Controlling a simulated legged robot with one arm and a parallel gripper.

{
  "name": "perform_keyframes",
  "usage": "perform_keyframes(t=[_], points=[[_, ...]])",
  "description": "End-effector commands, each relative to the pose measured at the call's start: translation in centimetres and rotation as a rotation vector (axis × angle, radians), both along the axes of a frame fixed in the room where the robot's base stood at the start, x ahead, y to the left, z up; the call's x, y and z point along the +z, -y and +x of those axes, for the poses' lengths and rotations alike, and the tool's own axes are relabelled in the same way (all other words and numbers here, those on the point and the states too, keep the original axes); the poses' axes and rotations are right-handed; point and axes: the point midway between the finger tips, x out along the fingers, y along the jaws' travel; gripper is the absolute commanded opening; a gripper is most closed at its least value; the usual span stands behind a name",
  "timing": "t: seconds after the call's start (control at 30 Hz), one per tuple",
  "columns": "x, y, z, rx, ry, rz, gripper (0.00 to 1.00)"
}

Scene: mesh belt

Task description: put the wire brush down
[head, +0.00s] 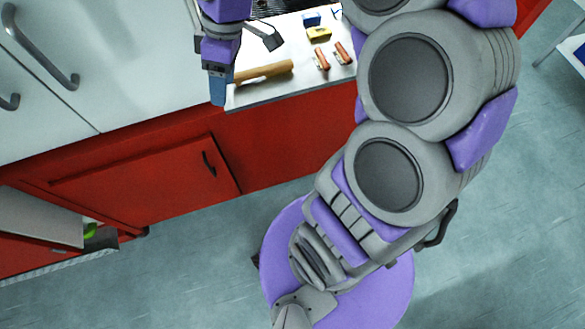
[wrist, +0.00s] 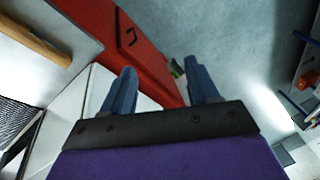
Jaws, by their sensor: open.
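My gripper (head: 218,92) hangs beside the left end of a pale worktop (head: 240,100). In the wrist view its two blue fingers (wrist: 160,70) are spread apart with nothing between them. A tool with a long wooden handle (head: 268,72) lies on the worktop, just right of my gripper and apart from it. The handle also shows at the upper left of the wrist view (wrist: 38,40). I see no bristles on it, so I cannot tell whether it is the wire brush.
Behind the handle lies a dark-headed tool (head: 265,36). A blue block (head: 311,19), a yellow block (head: 318,34) and two orange-brown pieces (head: 321,59) (head: 343,52) lie further right. A red cabinet (head: 290,140) stands below. White doors with grey handles (head: 45,50) are at left.

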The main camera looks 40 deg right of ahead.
Motion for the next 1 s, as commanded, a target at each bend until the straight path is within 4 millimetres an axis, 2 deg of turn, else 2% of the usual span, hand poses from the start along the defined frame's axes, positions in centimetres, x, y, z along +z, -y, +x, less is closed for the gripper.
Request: perform_keyframes(t=[0.03,0.17,0.3,0.4,0.5,0.6,0.7,1.0], points=[[0.1,-0.6,-2.3,-0.048,-0.023,-0.033,0.6],[-0.6,-1.2,-7.8,-0.217,-0.088,-0.121,0.6],[-1.9,-0.8,-13.5,-0.432,-0.147,-0.217,0.6],[-3.0,-0.2,-17.0,-0.583,-0.175,-0.275,0.6],[-3.9,0.4,-19.5,-0.707,-0.193,-0.313,0.6],[-4.6,0.8,-21.1,-0.786,-0.209,-0.34,0.6],[-4.8,1.0,-21.8,-0.824,-0.214,-0.348,0.6],[-4.8,1.0,-21.8,-0.83,-0.215,-0.349,0.6]])
